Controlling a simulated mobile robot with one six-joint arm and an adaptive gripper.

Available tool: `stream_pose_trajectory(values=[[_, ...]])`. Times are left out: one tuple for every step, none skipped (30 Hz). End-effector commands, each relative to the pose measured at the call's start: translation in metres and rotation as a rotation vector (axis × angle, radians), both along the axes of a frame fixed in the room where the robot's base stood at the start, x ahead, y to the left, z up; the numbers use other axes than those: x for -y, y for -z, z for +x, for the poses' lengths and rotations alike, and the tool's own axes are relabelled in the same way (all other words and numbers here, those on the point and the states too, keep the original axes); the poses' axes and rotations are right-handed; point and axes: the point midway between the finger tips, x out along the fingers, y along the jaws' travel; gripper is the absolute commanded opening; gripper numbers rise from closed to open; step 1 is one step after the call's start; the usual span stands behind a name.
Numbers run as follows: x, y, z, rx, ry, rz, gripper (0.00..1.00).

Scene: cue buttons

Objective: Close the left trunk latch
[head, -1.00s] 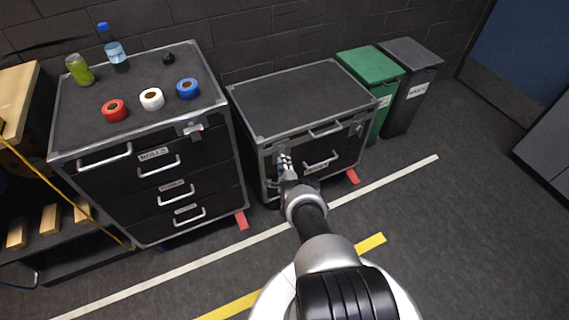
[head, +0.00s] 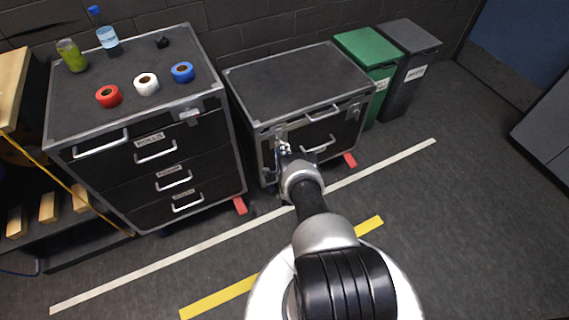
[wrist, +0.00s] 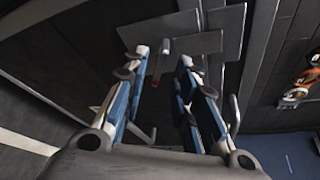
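The dark trunk (head: 290,80) with metal edges stands right of the drawer cabinet. Its left latch (head: 281,132) is a grey metal fitting on the front, partly hidden by my gripper (head: 284,148). In the wrist view, grey latch plates (wrist: 208,42) lie just beyond my gripper's fingertips (wrist: 163,60). The two blue fingers are apart, with a gap between the tips. A small reddish-brown piece shows in that gap; I cannot tell whether the fingers touch it. The latch's exact position is unclear.
The drawer cabinet (head: 90,185) stands to the left, with tape rolls and bottles on top. A green bin (head: 365,50) and a grey bin (head: 408,50) stand right of the trunk. A red foot (head: 349,160) sticks out at the trunk's base. The floor in front is clear.

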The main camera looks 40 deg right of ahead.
Motion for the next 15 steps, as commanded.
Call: stream_pose_trajectory(values=[[-0.005, -0.001, -0.007, -0.004, 0.0, 0.002, 0.27], [-0.008, -0.002, -0.011, -0.004, 0.0, 0.002, 0.27], [-0.011, -0.003, -0.017, -0.004, 0.0, 0.002, 0.27], [-0.014, -0.004, -0.021, -0.004, 0.0, 0.002, 0.27], [-0.018, -0.005, -0.026, -0.004, 0.0, 0.002, 0.27], [-0.022, -0.007, -0.032, -0.004, 0.0, 0.002, 0.27], [-0.025, -0.008, -0.037, -0.004, -0.001, 0.003, 0.27], [-0.027, -0.009, -0.041, -0.004, 0.0, 0.002, 0.27], [-0.031, -0.01, -0.047, -0.004, 0.0, 0.002, 0.27], [-0.034, -0.011, -0.051, -0.003, -0.001, 0.002, 0.27], [-0.036, -0.012, -0.055, -0.003, -0.001, 0.002, 0.27], [-0.04, -0.013, -0.06, -0.003, 0.0, 0.002, 0.27], [-0.042, -0.014, -0.063, -0.003, -0.001, 0.002, 0.27], [-0.044, -0.014, -0.066, -0.004, 0.0, 0.002, 0.27], [-0.046, -0.015, -0.07, -0.002, 0.0, 0.001, 0.27]])
